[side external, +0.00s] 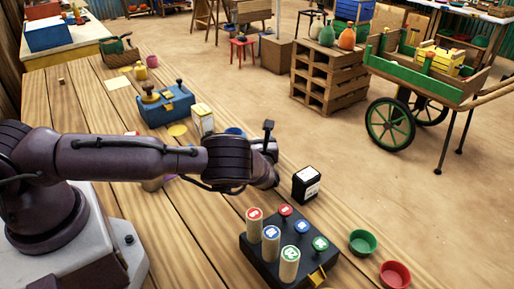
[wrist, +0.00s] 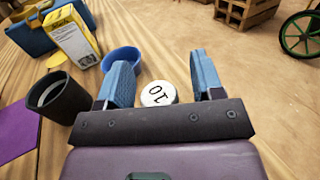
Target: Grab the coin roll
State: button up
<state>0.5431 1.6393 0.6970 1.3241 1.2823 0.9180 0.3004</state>
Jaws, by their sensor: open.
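A round white top marked 10 (wrist: 158,93), which looks like the end of a coin roll, shows between the fingers of my gripper (wrist: 160,64) in the wrist view. My gripper is open, with one blue finger on each side of the white top. I cannot tell whether either finger touches it. In the side view my gripper (side external: 265,160) is low over the table's far edge, and my arm hides the white top. Several pale rolls with coloured, numbered tops (side external: 271,243) stand in a black rack (side external: 262,262) nearer the camera.
A blue bowl (wrist: 121,56), a dark cup (wrist: 57,97) and a yellow-and-white box (wrist: 70,38) stand close by on the left. A black labelled block (side external: 306,184), a green bowl (side external: 363,242) and a red bowl (side external: 395,274) lie right of my gripper. A blue device (side external: 166,107) stands farther back.

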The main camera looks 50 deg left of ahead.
jog(key=shift+c, duration=0.2)
grip_shut()
jog(key=shift+r, duration=0.1)
